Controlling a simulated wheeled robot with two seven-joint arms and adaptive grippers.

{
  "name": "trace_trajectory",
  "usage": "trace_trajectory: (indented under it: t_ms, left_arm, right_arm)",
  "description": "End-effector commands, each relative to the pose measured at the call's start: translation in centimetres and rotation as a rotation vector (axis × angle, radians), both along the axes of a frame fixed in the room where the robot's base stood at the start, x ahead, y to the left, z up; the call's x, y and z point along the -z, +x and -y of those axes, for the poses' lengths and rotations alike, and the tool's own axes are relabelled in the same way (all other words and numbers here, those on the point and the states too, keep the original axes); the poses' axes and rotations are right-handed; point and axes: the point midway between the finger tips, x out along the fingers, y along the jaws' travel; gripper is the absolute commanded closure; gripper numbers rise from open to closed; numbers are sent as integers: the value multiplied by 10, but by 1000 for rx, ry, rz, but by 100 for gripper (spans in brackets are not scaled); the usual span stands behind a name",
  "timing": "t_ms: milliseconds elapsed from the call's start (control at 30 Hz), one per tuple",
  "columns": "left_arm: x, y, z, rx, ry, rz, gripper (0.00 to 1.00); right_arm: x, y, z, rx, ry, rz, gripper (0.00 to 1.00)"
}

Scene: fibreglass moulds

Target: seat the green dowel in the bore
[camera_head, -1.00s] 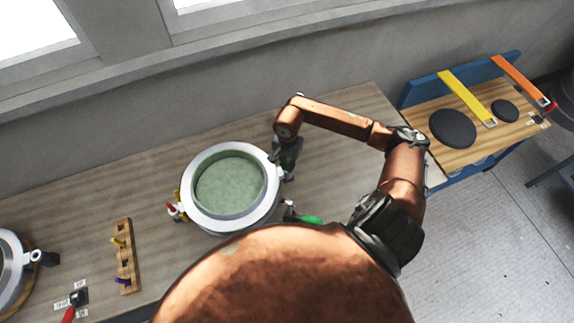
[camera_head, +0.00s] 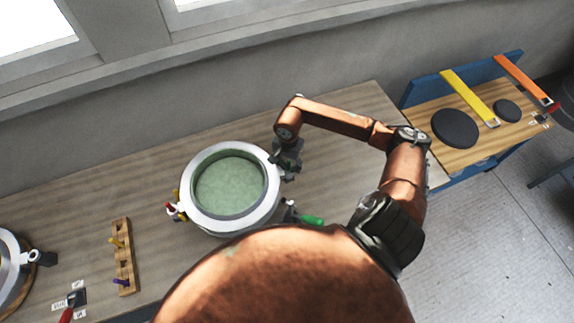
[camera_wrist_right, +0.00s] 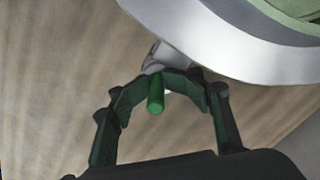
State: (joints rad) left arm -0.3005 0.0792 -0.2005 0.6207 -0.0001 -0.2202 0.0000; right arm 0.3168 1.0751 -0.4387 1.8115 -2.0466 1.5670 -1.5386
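The green dowel (camera_wrist_right: 156,92) shows in the right wrist view, between the fingertips of my right gripper (camera_wrist_right: 164,76). The fingers look closed around it, and one end points toward the camera. Just beyond the fingertips is a grey metal lug (camera_wrist_right: 155,57) beside the mould's pale rim. The bore is hidden, so I cannot tell whether the dowel is in it. In the head view my right gripper (camera_head: 288,158) is low at the right edge of the round mould (camera_head: 273,200), which has a green inside. My left gripper is out of view.
A clamp with a green handle (camera_head: 312,220) is at the mould's lower right; a red-handled one (camera_head: 171,208) is at its left. A wooden rack (camera_head: 125,262) holds yellow and purple dowels. Another mould (camera_head: 12,262) is at the far left. The bench behind the mould is clear.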

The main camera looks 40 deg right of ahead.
Motion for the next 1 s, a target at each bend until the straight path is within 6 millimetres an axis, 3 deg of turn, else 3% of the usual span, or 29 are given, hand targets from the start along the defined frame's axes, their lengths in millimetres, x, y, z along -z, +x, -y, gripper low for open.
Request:
trace_trajectory:
  t_ms: [667,833,1000]
  left_arm:
    - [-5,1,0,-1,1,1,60]
    - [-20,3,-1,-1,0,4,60]
    - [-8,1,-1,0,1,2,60]
  right_arm:
    - [-3,-3,1,-1,-3,-8,72]
    - [-20,-1,1,-2,-2,-4,72]
    - [-57,1,2,-3,-7,1,72]
